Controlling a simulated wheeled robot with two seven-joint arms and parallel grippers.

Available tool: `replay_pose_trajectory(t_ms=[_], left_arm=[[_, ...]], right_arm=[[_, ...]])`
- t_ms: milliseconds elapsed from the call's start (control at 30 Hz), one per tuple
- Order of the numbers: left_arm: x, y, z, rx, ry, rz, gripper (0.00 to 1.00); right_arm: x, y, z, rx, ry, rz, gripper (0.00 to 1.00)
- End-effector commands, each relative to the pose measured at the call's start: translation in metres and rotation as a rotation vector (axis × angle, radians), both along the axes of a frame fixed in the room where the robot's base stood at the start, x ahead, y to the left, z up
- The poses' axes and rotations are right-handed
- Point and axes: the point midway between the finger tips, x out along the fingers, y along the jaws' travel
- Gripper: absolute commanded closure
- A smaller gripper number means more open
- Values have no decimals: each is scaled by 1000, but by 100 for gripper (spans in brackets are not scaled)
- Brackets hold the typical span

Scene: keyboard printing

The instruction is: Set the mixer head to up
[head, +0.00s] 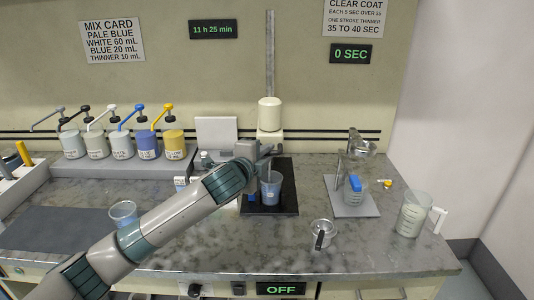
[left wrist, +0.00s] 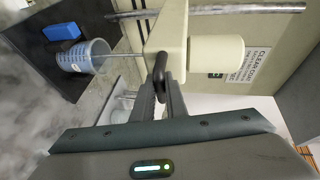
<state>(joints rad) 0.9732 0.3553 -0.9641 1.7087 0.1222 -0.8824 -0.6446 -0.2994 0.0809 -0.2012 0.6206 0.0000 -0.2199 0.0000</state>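The mixer head (head: 269,113) is a cream block with a round motor on a vertical steel pole (head: 270,50). In the left wrist view the mixer head (left wrist: 168,40) shows with a black handle (left wrist: 160,66) and a thin shaft reaching into a blue-tinted cup (left wrist: 82,57). The cup (head: 270,188) stands on the black mixer base (head: 285,205). The head sits low, close above the cup. My left gripper (head: 265,150) is at the handle; in the left wrist view its fingers (left wrist: 160,82) close around the handle from both sides. My right gripper is not in view.
Several pump bottles (head: 147,145) stand at the back left. A stand with a cup (head: 353,192), a small pot (head: 321,233) and a jug (head: 411,215) stand right. The front panel reads OFF (head: 281,289).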

Motion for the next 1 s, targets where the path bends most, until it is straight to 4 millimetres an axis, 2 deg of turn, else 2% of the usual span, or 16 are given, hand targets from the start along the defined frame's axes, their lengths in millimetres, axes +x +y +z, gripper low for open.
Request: replay_pose_trajectory(t_ms=[267,467,667,1000], left_arm=[[0,0,1,0,2,0,100],[0,0,16,0,-1,0,100],[0,0,49,-2,-4,-1,100],[0,0,115,-3,-3,0,100]], right_arm=[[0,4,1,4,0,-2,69],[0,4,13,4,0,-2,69],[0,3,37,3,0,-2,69],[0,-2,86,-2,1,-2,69]])
